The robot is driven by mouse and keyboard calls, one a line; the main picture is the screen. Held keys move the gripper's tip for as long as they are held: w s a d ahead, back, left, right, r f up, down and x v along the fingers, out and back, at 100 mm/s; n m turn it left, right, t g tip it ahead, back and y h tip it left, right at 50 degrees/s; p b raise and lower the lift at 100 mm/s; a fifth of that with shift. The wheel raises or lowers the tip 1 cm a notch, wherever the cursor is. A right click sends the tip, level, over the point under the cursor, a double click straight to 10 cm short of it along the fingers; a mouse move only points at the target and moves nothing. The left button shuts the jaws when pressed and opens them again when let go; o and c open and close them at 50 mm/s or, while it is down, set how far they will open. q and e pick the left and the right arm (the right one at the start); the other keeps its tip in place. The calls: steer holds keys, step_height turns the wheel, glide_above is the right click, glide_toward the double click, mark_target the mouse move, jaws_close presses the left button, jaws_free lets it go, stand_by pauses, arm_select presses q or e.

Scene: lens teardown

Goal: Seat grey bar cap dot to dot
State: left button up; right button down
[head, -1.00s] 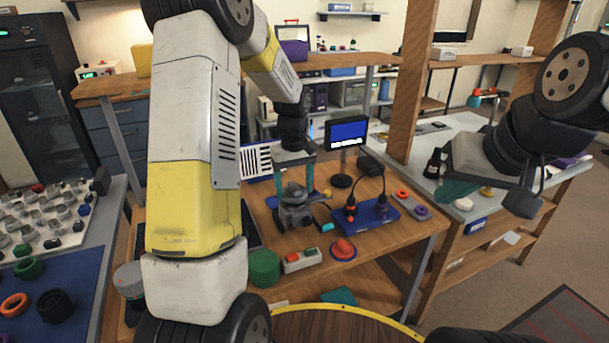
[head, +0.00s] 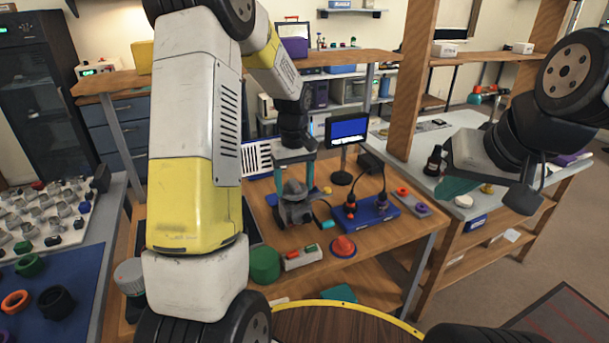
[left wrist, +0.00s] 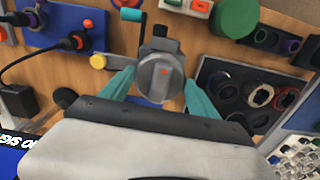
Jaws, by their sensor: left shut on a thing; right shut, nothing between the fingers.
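The grey bar cap (left wrist: 152,82) is a round knob with a raised bar and an orange dot on its face, seen in the left wrist view. In the head view the cap (head: 294,188) is at a dark grey stand (head: 296,212) on the wooden bench. My left gripper (head: 295,178) points down with its teal fingers shut on the cap's sides. The part under the cap and any dot on it are hidden, so I cannot tell whether the cap is seated. My right gripper (head: 458,188) is shut and empty over the right counter.
A blue box with plugs (head: 366,214), a red button (head: 343,247), a button box (head: 301,257) and a green cylinder (head: 264,265) stand around the stand. A dark tray (left wrist: 212,70) holds several rings. A screen (head: 347,129) stands behind.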

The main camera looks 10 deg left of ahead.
arm_select(q)
steer(key=shift+f, duration=0.85)
stand_by(1.4)
